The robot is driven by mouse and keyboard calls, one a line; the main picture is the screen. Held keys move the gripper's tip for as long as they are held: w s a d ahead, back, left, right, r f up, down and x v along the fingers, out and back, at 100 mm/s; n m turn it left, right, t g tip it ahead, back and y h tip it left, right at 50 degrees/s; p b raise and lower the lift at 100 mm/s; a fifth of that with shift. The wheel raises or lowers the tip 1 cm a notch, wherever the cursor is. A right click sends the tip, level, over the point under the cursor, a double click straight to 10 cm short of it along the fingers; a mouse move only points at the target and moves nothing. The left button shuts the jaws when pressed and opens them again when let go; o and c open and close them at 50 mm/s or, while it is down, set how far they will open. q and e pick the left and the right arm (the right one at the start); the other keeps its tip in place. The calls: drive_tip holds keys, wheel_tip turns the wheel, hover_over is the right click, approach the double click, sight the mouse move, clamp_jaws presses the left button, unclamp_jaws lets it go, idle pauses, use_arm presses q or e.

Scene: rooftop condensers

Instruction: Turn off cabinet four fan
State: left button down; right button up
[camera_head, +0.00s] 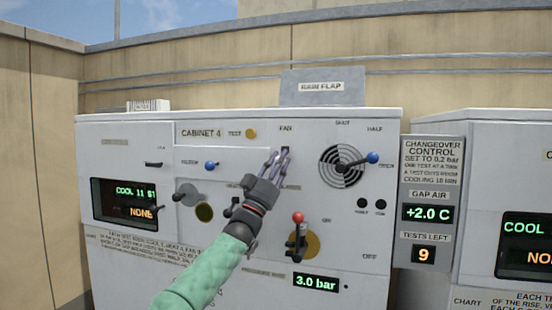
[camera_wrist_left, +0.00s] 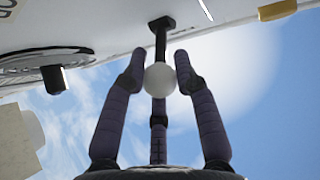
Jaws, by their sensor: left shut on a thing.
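Cabinet 4 (camera_head: 130,135) is a pale grey box with its name plate at the upper left. The fan switch (camera_wrist_left: 159,78), a white ball on a black stem, sits between the fingers of my left gripper (camera_head: 278,156) just under the FAN label (camera_head: 286,128). The left wrist view also shows my left gripper (camera_wrist_left: 160,66), its purple fingers closed around the ball. In the head view the gripper mostly hides the switch, so its position is hard to tell. My right gripper is not in view.
A blue-knobbed lever (camera_head: 373,158) stands right of a round fan grille (camera_head: 342,166). A red-knobbed lever (camera_head: 298,218) is below my gripper, and another blue-knobbed lever (camera_head: 210,166) is to its left. The changeover panel (camera_head: 431,160) shows 9 tests left.

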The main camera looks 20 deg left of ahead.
use_arm(q)
drive_tip(key=shift+s+r, duration=0.15)
drive_tip(key=shift+r, duration=0.15)
drive_tip(key=c, duration=1.3)
unclamp_jaws()
drive_tip(key=o, duration=0.4)
drive_tip(key=shift+d, duration=0.15)
drive_tip(key=shift+c, duration=0.2)
drive_tip(key=shift+f, duration=0.1)
drive_tip(key=shift+f, duration=0.2)
drive_tip(key=v, duration=1.1)
drive_tip(key=shift+s+f, duration=0.25)
drive_tip(key=shift+s, duration=0.05)
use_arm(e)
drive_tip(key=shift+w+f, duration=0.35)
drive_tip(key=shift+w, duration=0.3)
